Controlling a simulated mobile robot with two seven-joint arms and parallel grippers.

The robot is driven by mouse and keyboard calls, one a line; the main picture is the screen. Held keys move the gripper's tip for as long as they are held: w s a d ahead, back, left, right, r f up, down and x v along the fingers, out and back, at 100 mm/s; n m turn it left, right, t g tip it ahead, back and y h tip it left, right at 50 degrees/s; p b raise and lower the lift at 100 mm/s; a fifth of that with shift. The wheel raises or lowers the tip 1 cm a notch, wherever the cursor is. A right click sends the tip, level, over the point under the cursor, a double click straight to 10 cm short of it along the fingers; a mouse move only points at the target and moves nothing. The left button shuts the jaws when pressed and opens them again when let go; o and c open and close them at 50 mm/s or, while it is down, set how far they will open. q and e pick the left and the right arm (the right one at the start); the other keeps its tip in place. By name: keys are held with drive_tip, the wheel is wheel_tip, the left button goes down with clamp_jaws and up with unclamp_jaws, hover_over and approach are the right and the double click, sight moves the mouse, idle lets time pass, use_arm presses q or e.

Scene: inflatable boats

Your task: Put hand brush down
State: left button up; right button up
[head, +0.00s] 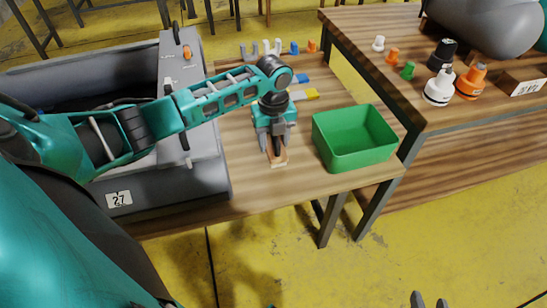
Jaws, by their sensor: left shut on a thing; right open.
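My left gripper (276,148) points down over the wooden table (236,172), between the grey machine and the green bin. It is shut on the hand brush (278,161), whose brown and pale lower part shows under the fingers. The brush is at or just above the tabletop; I cannot tell whether it touches. The gripper and arm hide its upper part. My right gripper (430,301) shows only as two grey fingertips at the bottom edge, apart and empty over the yellow floor.
A green bin (353,160) stands right of the brush. A grey machine (170,195) marked 27 is on the left. Small coloured parts and blue- and yellow-handled brushes (305,94) lie behind my gripper. A second table (410,95) at right holds valves and caps.

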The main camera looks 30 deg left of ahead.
use_arm(q)
drive_tip(key=shift+f, duration=0.85)
drive_tip(key=shift+f+b, duration=0.65)
drive_tip(key=shift+f, duration=1.45)
use_arm(e)
drive_tip(key=shift+w+a+f, duration=0.15)
drive_tip(key=shift+w+a, duration=0.05)
drive_tip(key=shift+a, duration=0.15)
use_arm(q)
drive_tip(key=o, duration=1.1)
drive_tip(key=shift+f, duration=0.15)
use_arm(e)
drive_tip(key=shift+f, duration=0.15)
